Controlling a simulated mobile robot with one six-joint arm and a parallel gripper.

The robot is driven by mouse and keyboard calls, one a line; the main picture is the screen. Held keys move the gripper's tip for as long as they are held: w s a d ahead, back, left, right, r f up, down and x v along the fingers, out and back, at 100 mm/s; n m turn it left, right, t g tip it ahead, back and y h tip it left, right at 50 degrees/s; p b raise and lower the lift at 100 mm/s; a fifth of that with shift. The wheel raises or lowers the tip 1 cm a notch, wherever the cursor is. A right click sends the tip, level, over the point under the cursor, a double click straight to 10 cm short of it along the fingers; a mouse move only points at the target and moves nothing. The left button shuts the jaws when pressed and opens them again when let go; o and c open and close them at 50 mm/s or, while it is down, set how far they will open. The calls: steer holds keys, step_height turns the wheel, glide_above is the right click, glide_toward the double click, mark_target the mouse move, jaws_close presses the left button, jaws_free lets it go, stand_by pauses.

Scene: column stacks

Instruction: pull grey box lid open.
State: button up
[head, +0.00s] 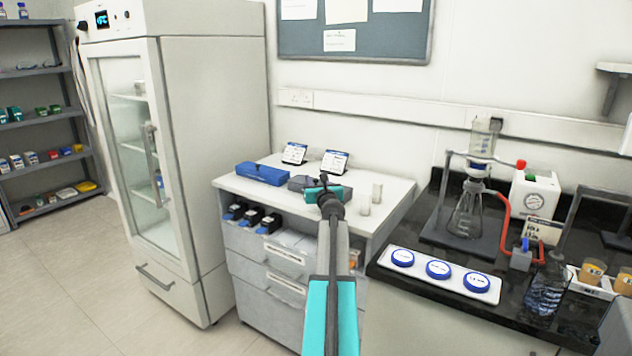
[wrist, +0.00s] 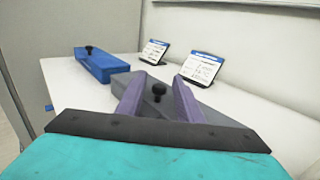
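The grey box (head: 300,183) lies on the white cabinet top, partly hidden behind my arm in the head view. In the wrist view the grey box (wrist: 203,100) is straight ahead, and its lid carries a black knob (wrist: 159,89). My gripper (wrist: 157,95) is open, with one purple finger on each side of the knob. A gap shows between the knob and each finger. In the head view my gripper (head: 325,184) is over the box, and its fingers are hard to make out. The lid looks closed.
A blue box (head: 262,174) with a black knob lies left of the grey box. Two label stands (head: 294,153) (head: 335,162) stand behind. Small white containers (head: 377,191) stand to the right. A tall glass-door fridge (head: 160,150) is at the left, a black bench (head: 500,240) at the right.

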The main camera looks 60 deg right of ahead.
jaws_close()
